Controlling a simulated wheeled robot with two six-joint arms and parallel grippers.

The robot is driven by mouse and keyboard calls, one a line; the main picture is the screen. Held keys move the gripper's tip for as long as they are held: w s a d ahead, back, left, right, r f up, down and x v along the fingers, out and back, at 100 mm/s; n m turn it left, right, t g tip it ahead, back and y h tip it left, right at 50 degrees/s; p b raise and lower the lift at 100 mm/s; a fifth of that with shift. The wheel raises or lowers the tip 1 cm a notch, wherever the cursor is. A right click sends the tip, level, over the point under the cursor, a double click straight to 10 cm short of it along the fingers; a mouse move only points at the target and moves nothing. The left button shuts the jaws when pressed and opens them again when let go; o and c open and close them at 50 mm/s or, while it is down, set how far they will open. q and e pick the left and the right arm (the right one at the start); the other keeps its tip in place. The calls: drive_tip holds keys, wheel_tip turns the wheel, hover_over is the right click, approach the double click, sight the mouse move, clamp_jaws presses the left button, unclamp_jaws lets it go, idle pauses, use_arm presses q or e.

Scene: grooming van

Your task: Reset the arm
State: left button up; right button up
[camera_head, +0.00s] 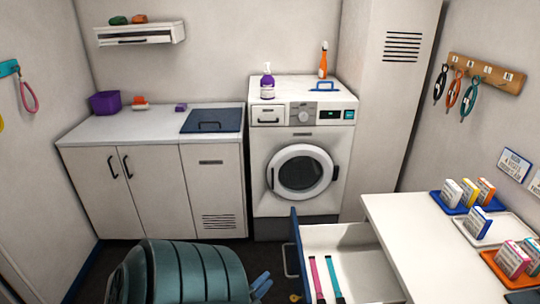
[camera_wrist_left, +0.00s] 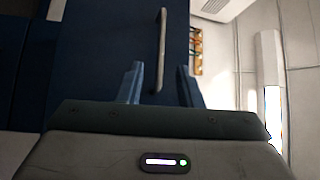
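My left gripper (camera_head: 262,284) shows at the bottom of the head view, just left of the open drawer. In the left wrist view its two blue fingers (camera_wrist_left: 160,86) stand apart with nothing between them. A pale bar handle (camera_wrist_left: 162,50) on a dark blue drawer front (camera_wrist_left: 120,40) lies beyond the fingertips, in line with the gap. In the head view the handle (camera_head: 290,262) is a little right of the gripper and appears apart from it. The pulled-out drawer (camera_head: 350,262) holds a pink strip (camera_head: 317,278) and a teal strip (camera_head: 333,277). My right gripper is not in view.
A white counter (camera_head: 410,235) with trays of small boxes stands right of the drawer. A washing machine (camera_head: 300,205) and a low cabinet (camera_head: 155,190) line the back. A purple spray bottle (camera_head: 267,82) stands on the washer. Dark floor shows between.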

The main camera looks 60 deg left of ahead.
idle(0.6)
use_arm(q)
drive_tip(key=s+d+f+n+g+h+b, duration=0.1)
drive_tip(key=s+d+f+n+g+h, duration=0.2)
drive_tip(key=f, duration=0.5)
drive_tip(key=s+d+f+n+g, duration=0.1)
drive_tip(key=d+f+g, duration=0.1)
drive_tip(key=d+f, duration=0.5)
drive_tip(key=s+d+f+n+g+h+b, duration=0.1)
drive_tip(key=s+f+n+g+h, duration=0.15)
drive_tip(key=f, duration=0.75)
drive_tip(key=s+d+f+n+g+h, duration=0.1)
drive_tip(key=s+d+f+n+g, duration=0.4)
drive_tip(key=s+d+f+g, duration=0.4)
drive_tip(key=s+d+f, duration=0.5)
drive_tip(key=s, duration=0.1)
drive_tip(key=shift+d+b, duration=0.35)
drive_tip(key=shift+d, duration=0.05)
